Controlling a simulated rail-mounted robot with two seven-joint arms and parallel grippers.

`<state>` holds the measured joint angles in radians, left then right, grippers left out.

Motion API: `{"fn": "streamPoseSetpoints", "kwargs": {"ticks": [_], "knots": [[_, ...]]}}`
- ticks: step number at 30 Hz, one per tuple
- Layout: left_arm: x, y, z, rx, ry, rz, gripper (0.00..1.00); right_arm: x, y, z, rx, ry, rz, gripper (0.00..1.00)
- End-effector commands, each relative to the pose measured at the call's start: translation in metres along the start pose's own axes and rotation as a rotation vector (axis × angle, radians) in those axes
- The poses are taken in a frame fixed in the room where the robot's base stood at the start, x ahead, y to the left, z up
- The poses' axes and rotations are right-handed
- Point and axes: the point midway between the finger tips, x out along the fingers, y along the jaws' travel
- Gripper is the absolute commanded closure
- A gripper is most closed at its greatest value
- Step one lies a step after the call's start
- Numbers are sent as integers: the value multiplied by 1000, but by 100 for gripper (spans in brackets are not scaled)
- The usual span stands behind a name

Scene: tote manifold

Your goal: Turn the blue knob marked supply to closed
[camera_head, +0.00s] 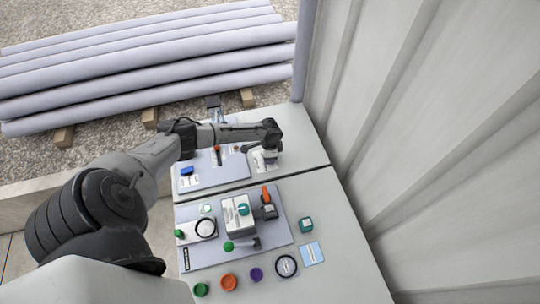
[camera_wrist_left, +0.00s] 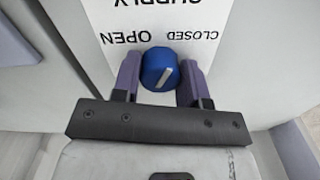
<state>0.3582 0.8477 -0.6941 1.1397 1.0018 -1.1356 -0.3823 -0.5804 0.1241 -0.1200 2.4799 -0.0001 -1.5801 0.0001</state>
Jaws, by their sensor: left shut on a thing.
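In the left wrist view the blue knob (camera_wrist_left: 158,68) sits on a white label plate (camera_wrist_left: 170,18). The plate reads SUPPLY, OPEN and CLOSED upside down, with OPEN at left and CLOSED at right. The knob's white line slants, its upper end leaning right, toward the CLOSED side. My left gripper (camera_wrist_left: 159,75) is shut on the knob, one purple finger on each side. In the head view my left gripper (camera_head: 262,160) is over the far panel, and I cannot make out the knob there. My right gripper is not in view.
A blue part (camera_head: 187,171) lies left on the far panel. The near panel carries a white box with a teal knob (camera_head: 243,209), an orange lever (camera_head: 266,194) and gauges. Loose coloured caps, orange (camera_head: 228,282) and purple (camera_head: 256,274), lie in front. A corrugated wall (camera_head: 430,120) stands at right.

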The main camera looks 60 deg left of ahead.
Motion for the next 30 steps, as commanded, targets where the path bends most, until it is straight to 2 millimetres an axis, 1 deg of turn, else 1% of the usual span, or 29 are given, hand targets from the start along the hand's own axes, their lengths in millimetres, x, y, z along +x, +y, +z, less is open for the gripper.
{"fn": "streamPoseSetpoints", "kwargs": {"ticks": [6, 12, 29, 30], "knots": [[0, 0, -1, 110, 2, 0, 84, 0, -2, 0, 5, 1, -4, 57], [0, 0, -1, 166, 2, 0, 84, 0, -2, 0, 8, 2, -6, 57], [-1, 0, -1, 190, 2, 0, 84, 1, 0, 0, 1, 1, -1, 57], [-1, 0, -1, 190, 2, 0, 57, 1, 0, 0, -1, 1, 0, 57]]}}
